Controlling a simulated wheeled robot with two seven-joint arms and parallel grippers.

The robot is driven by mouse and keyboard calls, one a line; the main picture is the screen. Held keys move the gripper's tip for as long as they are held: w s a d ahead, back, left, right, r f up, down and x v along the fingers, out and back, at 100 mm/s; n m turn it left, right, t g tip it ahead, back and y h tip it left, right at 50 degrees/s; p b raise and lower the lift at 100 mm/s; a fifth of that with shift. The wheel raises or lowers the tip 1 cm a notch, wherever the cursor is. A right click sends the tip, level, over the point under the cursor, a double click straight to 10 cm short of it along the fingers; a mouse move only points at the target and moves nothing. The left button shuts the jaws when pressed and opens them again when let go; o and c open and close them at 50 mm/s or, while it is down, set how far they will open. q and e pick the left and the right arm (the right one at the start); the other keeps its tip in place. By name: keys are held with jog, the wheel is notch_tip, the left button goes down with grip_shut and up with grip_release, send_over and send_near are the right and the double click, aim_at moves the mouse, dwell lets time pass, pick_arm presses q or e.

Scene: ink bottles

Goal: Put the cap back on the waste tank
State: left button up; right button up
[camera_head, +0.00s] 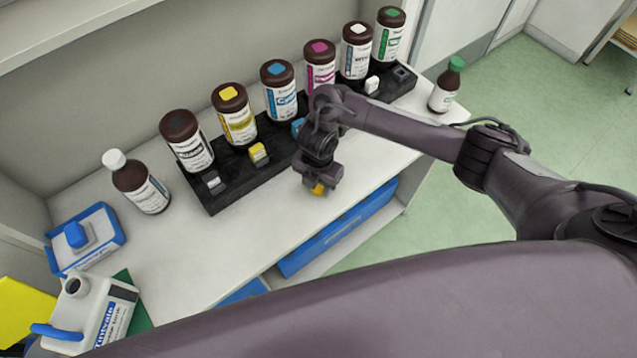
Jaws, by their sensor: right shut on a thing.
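The waste tank (98,318) is a white jug with a blue handle and a printed label, at the lower left. Its dark, round neck opening shows uncovered. A blue cap-like block (77,234) sits in a blue-rimmed tray (108,252) just behind the tank; I cannot tell for sure that it is the tank's cap. My right gripper (318,187) points down over the bench, in front of the black rack and far to the right of the tank. It is shut on a small yellow thing, mostly hidden by the gripper. My left gripper is not in view.
A black rack (225,188) holds several brown ink bottles with coloured caps. A white-capped bottle (140,185) stands left of it, a green-capped bottle (445,88) at the right end. The bench front between tank and gripper is clear. A blue bin (338,230) is below.

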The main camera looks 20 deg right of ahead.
jog(key=shift+w+r, duration=0.1)
jog(key=shift+r, duration=0.55)
notch_tip(320, 180, up, 9)
jog(key=p, duration=0.4)
notch_tip(320, 180, up, 10)
jog(key=p, duration=0.2)
send_over(318, 187)
jog(key=shift+f, duration=0.15)
jog(key=shift+w, duration=0.1)
jog(key=d+r+m+b, duration=0.2)
jog(key=d+m+b, duration=0.1)
jog(key=m, duration=1)
jog(key=d+r+m+b, duration=0.2)
jog(key=m+b, duration=0.3)
jog(key=m, duration=0.8)
jog(key=shift+w+d+b, duration=0.4)
jog(key=shift+d, duration=0.15)
